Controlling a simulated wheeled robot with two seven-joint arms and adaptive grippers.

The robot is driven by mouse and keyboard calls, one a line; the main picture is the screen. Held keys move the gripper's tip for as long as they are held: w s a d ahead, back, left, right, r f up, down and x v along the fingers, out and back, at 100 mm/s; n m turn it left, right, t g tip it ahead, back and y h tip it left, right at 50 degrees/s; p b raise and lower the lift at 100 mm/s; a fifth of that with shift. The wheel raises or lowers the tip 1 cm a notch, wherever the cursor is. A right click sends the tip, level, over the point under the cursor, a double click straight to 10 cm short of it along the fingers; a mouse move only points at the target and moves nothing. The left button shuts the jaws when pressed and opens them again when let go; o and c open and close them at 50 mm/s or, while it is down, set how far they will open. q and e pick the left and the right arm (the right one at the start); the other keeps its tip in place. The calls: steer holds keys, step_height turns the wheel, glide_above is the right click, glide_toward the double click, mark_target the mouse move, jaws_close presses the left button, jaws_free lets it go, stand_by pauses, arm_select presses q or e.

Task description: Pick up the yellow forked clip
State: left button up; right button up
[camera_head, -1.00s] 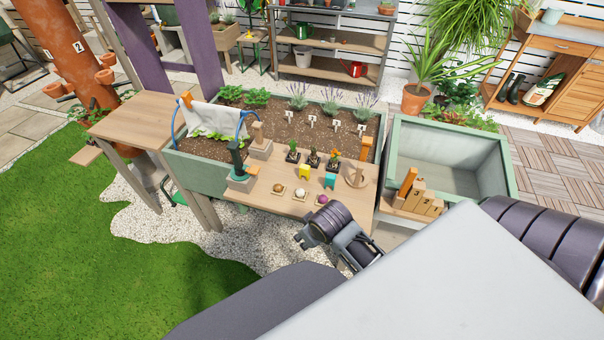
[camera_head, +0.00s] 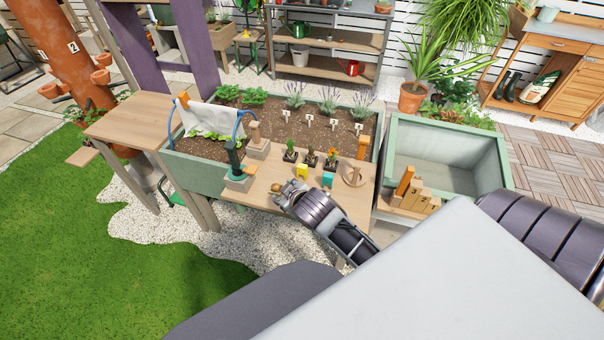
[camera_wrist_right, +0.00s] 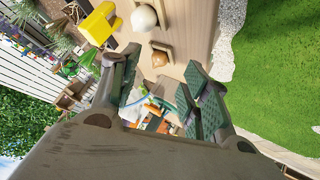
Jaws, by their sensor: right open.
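The yellow forked clip (camera_head: 302,172) stands on the wooden board in the head view, between the potted plants and my right gripper. In the right wrist view the yellow clip (camera_wrist_right: 98,24) shows at the upper left, outside the jaws. My right gripper (camera_head: 284,190) is over the board, close to the clip on its near side. Its two fingers are spread apart with nothing between them in the wrist view (camera_wrist_right: 163,82). My left gripper is not in view.
A teal clip (camera_head: 328,180) stands right of the yellow one. A white ball (camera_wrist_right: 144,18) and a brown ball (camera_wrist_right: 159,58) sit on small wooden squares. Several small potted plants (camera_head: 311,159) stand behind. A green hand tool (camera_head: 235,160) stands at the board's left.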

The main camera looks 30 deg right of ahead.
steer(key=w+a+r+n+t+y, duration=0.2)
steer(key=w+a+r+n+t, duration=0.15)
steer(key=r, duration=0.25)
steer(key=w+a+r+n+t+y, duration=0.1)
steer(key=w+a+r+n+t, duration=0.15)
steer(key=w+r, duration=0.35)
steer(key=w+a+r+n+t+y, duration=0.2)
steer(key=w+r+n+t, duration=0.1)
steer(key=r, duration=0.4)
steer(key=s+a+r+n+g+y, duration=0.2)
steer(key=a+r+n+g+y, duration=0.15)
steer(key=a+n+y, duration=0.5)
steer(key=s+a+r+n+g+y, duration=0.25)
steer(key=a+n+g+y, duration=0.3)
steer(key=n, duration=0.65)
steer(key=d+f+n+g+h, duration=0.8)
steer(key=f+n, duration=0.2)
steer(key=f, duration=0.3)
steer(key=w+d+f+g+h, duration=0.1)
steer(key=d+h, duration=0.8)
steer(key=d, duration=1.6)
steer(key=shift+w+d+h, duration=0.15)
steer(key=shift+w+h, duration=0.25)
steer(key=shift+w, duration=0.05)
